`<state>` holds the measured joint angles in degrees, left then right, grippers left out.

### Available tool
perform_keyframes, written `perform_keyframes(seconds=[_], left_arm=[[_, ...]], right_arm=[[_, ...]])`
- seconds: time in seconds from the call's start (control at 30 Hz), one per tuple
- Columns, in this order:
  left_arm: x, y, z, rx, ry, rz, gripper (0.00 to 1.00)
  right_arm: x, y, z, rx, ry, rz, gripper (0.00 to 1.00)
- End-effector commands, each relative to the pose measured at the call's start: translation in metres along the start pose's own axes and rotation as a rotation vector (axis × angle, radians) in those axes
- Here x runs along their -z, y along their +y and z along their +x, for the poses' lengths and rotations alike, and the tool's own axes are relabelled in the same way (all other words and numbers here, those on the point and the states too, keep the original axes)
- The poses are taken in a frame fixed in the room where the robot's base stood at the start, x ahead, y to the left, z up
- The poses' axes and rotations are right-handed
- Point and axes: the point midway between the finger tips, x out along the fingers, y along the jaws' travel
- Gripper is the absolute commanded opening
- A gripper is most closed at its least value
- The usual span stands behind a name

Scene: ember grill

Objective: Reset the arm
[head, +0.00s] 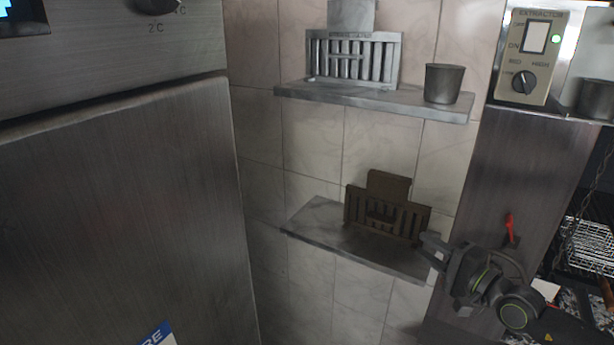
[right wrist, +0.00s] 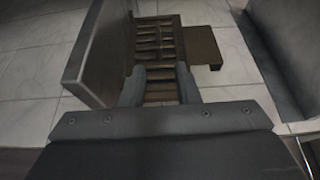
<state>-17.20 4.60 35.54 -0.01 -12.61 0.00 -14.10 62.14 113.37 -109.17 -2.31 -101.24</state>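My right gripper (head: 427,246) is at the right end of the lower shelf in the head view, close to a dark brown slotted rack (head: 386,212). The rack stands upright on that shelf, with a square tab on top. In the right wrist view my two fingers (right wrist: 160,85) are apart, with the brown rack (right wrist: 156,45) showing between and beyond them. I cannot tell whether a finger touches it. My left gripper is in no view.
The lower shelf (head: 320,222) juts from the tiled wall beneath an upper shelf (head: 300,90), which holds a grey slotted rack (head: 352,58) and a metal cup (head: 444,84). A steel cabinet (head: 110,210) fills the left. An extractor panel (head: 531,55) and red lever (head: 510,227) are at right.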

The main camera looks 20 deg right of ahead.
Motion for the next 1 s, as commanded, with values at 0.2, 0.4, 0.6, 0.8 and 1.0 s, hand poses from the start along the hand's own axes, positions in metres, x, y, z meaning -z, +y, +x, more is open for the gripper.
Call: perform_keyframes(seconds=[0.2,0.4,0.6,0.8,1.0], left_arm=[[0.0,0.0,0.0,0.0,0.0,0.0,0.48],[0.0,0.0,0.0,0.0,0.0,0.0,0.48],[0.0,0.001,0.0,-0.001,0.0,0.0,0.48],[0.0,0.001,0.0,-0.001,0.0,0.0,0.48],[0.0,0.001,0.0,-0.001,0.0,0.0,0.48]], right_arm=[[-0.009,-0.004,-0.005,0.084,0.014,0.224,0.29],[-0.012,-0.014,-0.033,0.386,0.086,0.988,0.29],[0.007,0.013,-0.08,0.78,0.216,1.811,0.29],[0.001,0.085,-0.134,1.28,0.422,2.519,0.29],[-0.055,0.163,-0.18,-1.408,-0.55,-2.192,0.29]])
